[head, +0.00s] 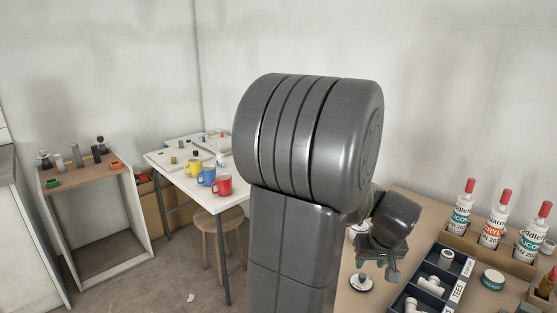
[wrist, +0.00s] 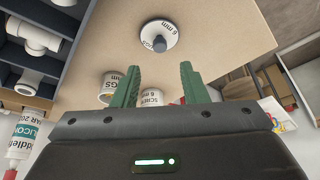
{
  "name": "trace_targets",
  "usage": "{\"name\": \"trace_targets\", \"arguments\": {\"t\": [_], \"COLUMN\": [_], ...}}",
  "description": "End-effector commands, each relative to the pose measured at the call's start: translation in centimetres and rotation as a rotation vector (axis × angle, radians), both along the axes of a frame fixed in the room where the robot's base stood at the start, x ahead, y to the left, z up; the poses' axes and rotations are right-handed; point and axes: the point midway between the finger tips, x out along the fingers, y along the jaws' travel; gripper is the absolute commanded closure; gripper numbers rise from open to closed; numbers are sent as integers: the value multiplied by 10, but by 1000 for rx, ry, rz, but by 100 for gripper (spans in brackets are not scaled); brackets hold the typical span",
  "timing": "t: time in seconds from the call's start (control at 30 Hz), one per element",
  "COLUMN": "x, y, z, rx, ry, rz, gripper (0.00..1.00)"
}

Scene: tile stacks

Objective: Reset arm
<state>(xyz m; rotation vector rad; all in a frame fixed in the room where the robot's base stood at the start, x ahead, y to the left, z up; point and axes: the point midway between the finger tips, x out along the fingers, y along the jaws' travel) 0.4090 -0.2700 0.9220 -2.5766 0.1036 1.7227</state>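My gripper (wrist: 160,82) shows in the wrist view with its two green fingers apart and nothing between them. In the head view my gripper (head: 372,266) hangs over the wooden workbench (head: 400,205), partly hidden behind my own arm. A white round piece marked "6 mm" with a grey knob (wrist: 159,36) lies on the bench beyond the fingertips. It also shows in the head view (head: 361,287), below the gripper. White labelled tubs (wrist: 151,97) stand on the bench, partly hidden by the fingers.
A dark divided tray (head: 449,272) with white pipe fittings stands right of the gripper. Red-capped bottles (head: 491,227) stand in a wooden holder behind it. A white table (head: 178,168) with yellow, blue and red mugs (head: 224,184) and a shelf unit (head: 100,225) are at left.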

Motion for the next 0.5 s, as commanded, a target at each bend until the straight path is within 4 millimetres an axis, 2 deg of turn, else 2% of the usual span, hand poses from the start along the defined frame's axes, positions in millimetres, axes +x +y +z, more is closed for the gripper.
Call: {"name": "trace_targets", "arguments": {"t": [0.1,0.47,0.5], "x": [9,30,30], "y": [0,-2,-3], "z": [-23,-81,-68], "rx": [2,0,-1], "ry": [3,0,-2], "rz": [1,-1,0], "gripper": [60,60,60]}}
